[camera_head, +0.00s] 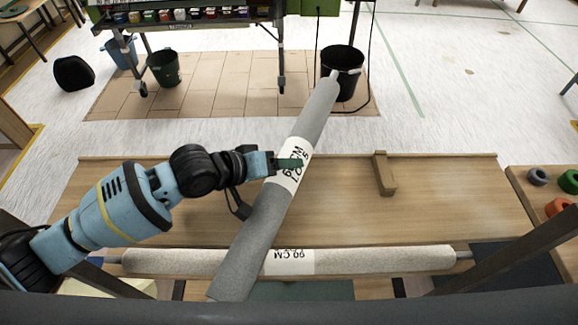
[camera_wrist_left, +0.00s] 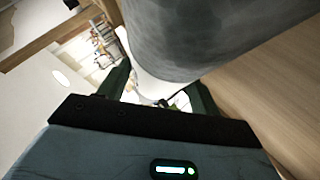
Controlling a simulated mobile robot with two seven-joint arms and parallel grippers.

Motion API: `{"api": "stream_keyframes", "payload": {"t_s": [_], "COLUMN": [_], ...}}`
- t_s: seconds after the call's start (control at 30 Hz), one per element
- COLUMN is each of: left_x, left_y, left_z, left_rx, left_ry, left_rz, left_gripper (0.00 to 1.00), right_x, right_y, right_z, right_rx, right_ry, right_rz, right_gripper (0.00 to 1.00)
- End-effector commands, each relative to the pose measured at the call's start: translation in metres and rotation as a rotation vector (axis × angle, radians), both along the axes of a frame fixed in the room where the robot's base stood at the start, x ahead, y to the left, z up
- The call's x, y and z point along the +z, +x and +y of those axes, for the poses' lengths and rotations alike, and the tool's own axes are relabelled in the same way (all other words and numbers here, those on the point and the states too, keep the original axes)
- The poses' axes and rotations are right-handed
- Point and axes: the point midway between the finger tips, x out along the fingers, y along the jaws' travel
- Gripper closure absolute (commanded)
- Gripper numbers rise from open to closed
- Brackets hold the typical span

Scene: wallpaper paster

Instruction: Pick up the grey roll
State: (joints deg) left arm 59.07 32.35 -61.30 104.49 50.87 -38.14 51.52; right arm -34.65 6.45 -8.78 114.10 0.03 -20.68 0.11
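The grey roll (camera_head: 258,228) is long and runs diagonally across the head view, its near end lower left and its far end overlapping the black bin. It has a white label with black print near its middle. My left gripper (camera_head: 289,163) comes in from the left with its fingers at that label. In the left wrist view the grey roll (camera_wrist_left: 215,35) fills the top, and the white label shows between the fingers of the left gripper (camera_wrist_left: 160,90). The roll appears held above the wooden table (camera_head: 440,195). My right gripper is not in view.
A lighter roll (camera_head: 380,260) with a white label lies along the table's near side. A wooden block (camera_head: 384,175) stands on the table, right of the grey roll. A black bin (camera_head: 350,85) stands on the floor beyond. Coloured tape rolls (camera_head: 558,207) sit at right.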

Motion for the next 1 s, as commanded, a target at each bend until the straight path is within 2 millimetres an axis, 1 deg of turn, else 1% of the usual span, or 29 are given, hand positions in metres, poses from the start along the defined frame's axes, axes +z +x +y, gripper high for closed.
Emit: {"api": "stream_keyframes", "payload": {"t_s": [0.03, 0.2, 0.27, 0.3, 0.33, 0.37, 0.67, 0.77, 1.0], "left_x": [0.0, 0.0, 0.0, 0.0, 0.0, 0.006, 0.008, 0.015, 0.039], "left_y": [0.0, 0.0, 0.0, 0.0, 0.0, 0.001, 0.001, 0.001, 0.002], "left_z": [0.0, 0.0, 0.0, 0.0, 0.0, -0.001, -0.001, -0.002, -0.002], "left_rx": [0.0, 0.0, 0.0, 0.0, 0.0, -0.001, -0.001, -0.002, -0.001], "left_ry": [0.0, 0.0, 0.0, 0.0, 0.0, -0.01, -0.01, -0.01, -0.013], "left_rz": [0.0, 0.0, 0.0, 0.0, 0.0, -0.009, -0.011, -0.012, -0.013], "left_gripper": [0.69, 0.91, 0.99, 1.0, 1.0, 1.0, 1.0, 1.0, 1.0], "right_x": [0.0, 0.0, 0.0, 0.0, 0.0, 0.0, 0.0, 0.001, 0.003], "right_y": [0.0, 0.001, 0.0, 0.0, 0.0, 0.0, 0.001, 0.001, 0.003], "right_z": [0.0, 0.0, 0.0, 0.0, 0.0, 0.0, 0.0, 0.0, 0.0], "right_rx": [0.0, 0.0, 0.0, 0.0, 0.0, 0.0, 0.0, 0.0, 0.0], "right_ry": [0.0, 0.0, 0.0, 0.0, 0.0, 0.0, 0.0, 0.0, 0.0], "right_rz": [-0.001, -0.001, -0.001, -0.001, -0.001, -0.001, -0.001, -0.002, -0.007], "right_gripper": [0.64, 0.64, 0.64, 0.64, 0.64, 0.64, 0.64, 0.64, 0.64]}}
